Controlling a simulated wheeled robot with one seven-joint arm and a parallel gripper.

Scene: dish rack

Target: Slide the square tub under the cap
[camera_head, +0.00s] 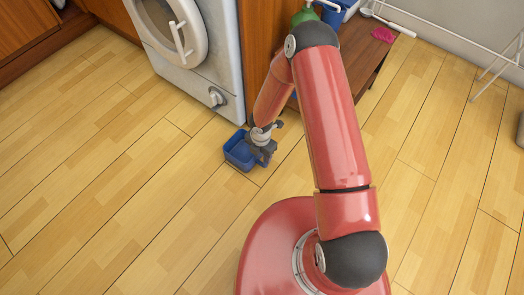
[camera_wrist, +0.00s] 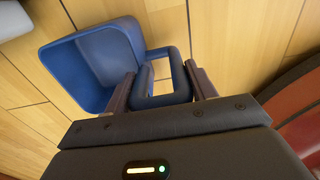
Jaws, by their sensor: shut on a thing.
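The square tub (camera_head: 237,153) is blue, open-topped and upright. It is at or just above the wooden floor, close to the washing machine's front right corner. My gripper (camera_head: 262,146) is at its right side. In the wrist view, my gripper (camera_wrist: 162,76) has its two dark fingers on either side of the handle loop of the tub (camera_wrist: 82,65), shut on it. The tub looks empty. The cap (camera_head: 216,97) is a round grey knob low on the machine's front, behind and left of the tub. The tub is apart from it and not beneath it.
The white washing machine (camera_head: 208,58) has a round door (camera_head: 176,28) standing open above. A wooden cabinet side (camera_head: 258,50) and a low wooden shelf (camera_head: 366,65) stand to its right. The floor (camera_head: 120,175) left of the tub is clear.

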